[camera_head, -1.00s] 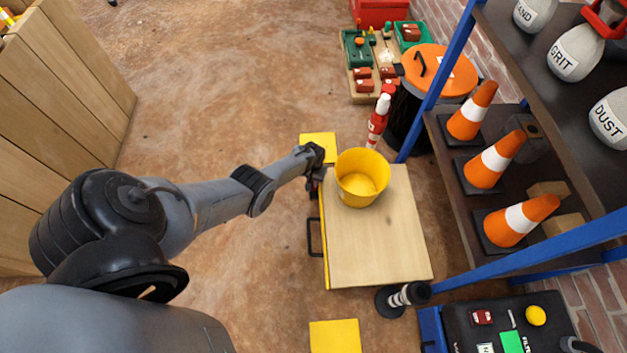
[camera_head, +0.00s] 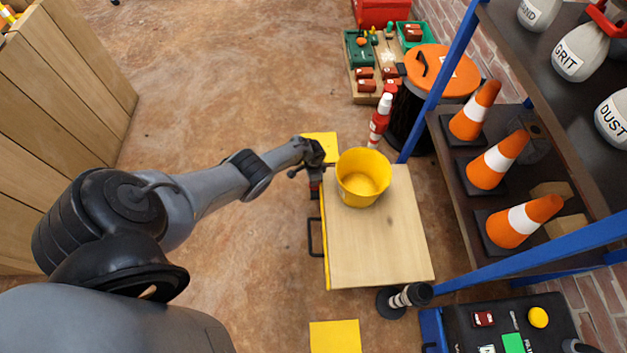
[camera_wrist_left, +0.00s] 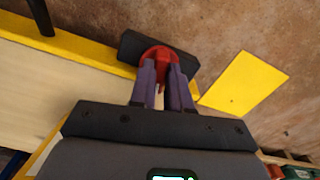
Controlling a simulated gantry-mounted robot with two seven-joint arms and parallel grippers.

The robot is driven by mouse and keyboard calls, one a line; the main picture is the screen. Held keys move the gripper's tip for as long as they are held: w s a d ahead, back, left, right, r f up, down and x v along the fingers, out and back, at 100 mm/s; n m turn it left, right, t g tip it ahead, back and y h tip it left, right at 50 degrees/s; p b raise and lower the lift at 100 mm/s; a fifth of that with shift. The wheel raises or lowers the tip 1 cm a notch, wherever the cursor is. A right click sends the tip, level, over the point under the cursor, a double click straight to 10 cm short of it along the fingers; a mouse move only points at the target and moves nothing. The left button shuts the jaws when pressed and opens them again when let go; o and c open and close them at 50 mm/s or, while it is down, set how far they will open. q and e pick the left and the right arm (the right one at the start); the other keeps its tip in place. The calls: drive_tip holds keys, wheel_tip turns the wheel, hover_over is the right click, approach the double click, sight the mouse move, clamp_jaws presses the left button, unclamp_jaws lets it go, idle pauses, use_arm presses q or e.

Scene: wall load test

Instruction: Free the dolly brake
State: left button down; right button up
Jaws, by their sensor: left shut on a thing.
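The dolly (camera_head: 375,245) has a pale wooden top with a yellow edge, and a yellow bucket (camera_head: 362,178) stands on its far part. A red brake part (camera_wrist_left: 158,54) on a dark bar shows beside the dolly's yellow edge in the left wrist view. My left gripper (camera_wrist_left: 160,85) is shut on this red part; its fingers hide some of it. In the head view, my left gripper (camera_head: 315,180) is at the dolly's far left corner, where the brake is mostly hidden. My right gripper is not in view.
Yellow floor patches lie beyond (camera_head: 321,146) and before (camera_head: 335,336) the dolly. A red and white bottle-like object (camera_head: 379,121) and an orange-lidded bin (camera_head: 440,72) stand behind. A blue-framed shelf (camera_head: 438,85) with cones borders the right.

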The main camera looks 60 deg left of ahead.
use_arm(q)
drive_tip(key=shift+m, duration=1.1)
drive_tip(key=c, duration=1.1)
unclamp_jaws()
drive_tip(key=shift+r, duration=0.1)
wheel_tip(320, 180, up, 11)
drive_tip(key=p, duration=1)
drive_tip(key=shift+f, duration=0.2)
